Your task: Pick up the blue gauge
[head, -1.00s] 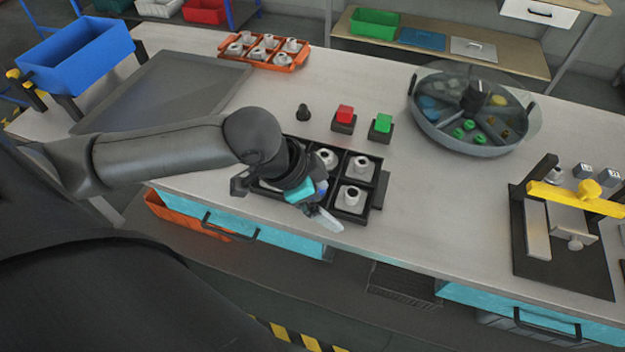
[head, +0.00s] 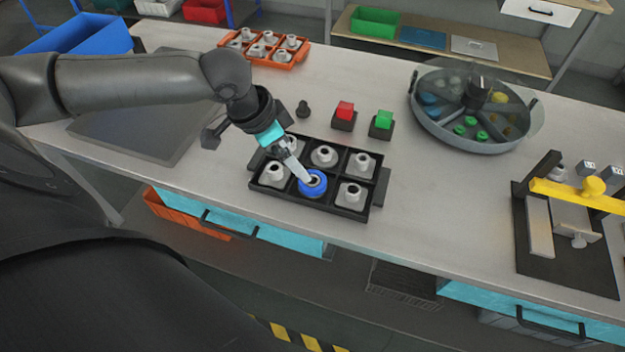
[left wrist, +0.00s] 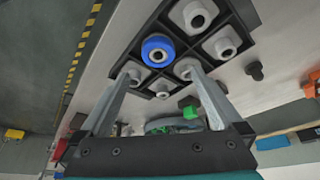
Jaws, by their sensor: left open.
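The blue gauge (head: 313,189) is a round blue piece with a dark centre hole. It sits in the front middle compartment of a black tray (head: 333,207) on the bench, among several grey pieces. My left gripper (head: 304,174) is open and empty; in the head view its fingers point down toward the gauge and overlap its back edge. In the left wrist view, the gauge (left wrist: 158,50) lies just beyond the tips of the open gripper (left wrist: 163,69), roughly in line with the gap between them. Whether a finger touches it cannot be told.
A red button (head: 345,110), a green button (head: 383,121) and a small black knob (head: 303,110) stand behind the tray. A round covered tank (head: 475,140) is right of them, and a yellow-clamped fixture (head: 575,192) further right. An orange tray (head: 290,60) is at the back.

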